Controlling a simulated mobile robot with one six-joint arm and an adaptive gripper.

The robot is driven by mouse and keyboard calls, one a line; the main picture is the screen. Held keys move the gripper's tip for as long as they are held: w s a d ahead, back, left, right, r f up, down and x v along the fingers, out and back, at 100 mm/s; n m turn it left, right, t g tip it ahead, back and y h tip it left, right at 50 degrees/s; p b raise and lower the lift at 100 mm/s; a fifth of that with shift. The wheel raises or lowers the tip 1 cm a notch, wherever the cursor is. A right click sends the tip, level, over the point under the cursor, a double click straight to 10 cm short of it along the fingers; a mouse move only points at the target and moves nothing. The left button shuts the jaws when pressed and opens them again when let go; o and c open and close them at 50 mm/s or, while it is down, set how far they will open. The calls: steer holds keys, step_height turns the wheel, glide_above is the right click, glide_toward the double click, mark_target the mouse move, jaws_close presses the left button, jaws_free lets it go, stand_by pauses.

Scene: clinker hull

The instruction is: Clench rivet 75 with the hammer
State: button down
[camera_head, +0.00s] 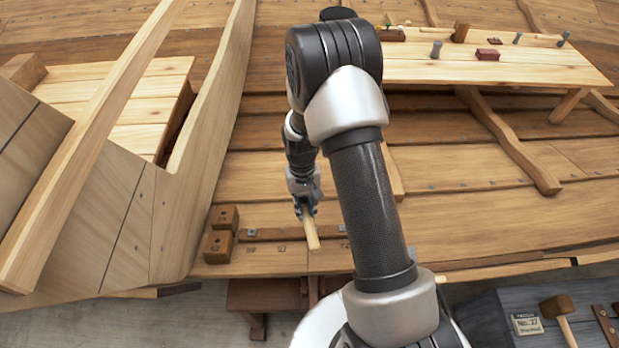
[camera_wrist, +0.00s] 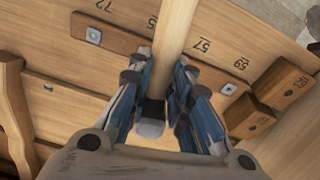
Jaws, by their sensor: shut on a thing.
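My gripper (camera_head: 305,208) is low over the hull planking in the head view. In the wrist view its two blue-padded fingers (camera_wrist: 155,105) are shut on a pale wooden handle (camera_wrist: 175,35), which I take to be the hammer. A dark grey end (camera_wrist: 150,128) shows between the fingers, perhaps its metal head, mostly hidden. In the head view the handle (camera_head: 312,232) slants down toward the camera. Square metal plates (camera_wrist: 93,35) sit on wooden strips. Numbers 72, 57 and 59 are readable in the wrist view; I cannot make out a 75.
Two wooden blocks (camera_wrist: 284,83) lie at the right of the wrist view, and at the left of the strip in the head view (camera_head: 228,217). A bench (camera_head: 460,65) with small tools stands at the upper right. A mallet (camera_head: 556,306) lies on a dark chest (camera_head: 485,312) at the lower right.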

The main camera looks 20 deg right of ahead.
steer(key=d, duration=0.1)
steer(key=d+m, duration=0.1)
steer(key=d, duration=0.1)
steer(key=shift+w+r+g, duration=0.1)
steer(key=shift+w+g, duration=0.3)
steer(key=shift+s+a, duration=0.1)
stand_by(0.6)
steer(key=x, duration=0.8)
steer(key=shift+s+a+f, duration=0.2)
steer(key=shift+s+a, duration=0.1)
steer(key=shift+s, duration=0.15)
steer(key=v, duration=0.8)
steer(key=shift+w+d+r, duration=0.25)
steer(key=shift+w+d, duration=0.05)
steer(key=shift+w, duration=0.15)
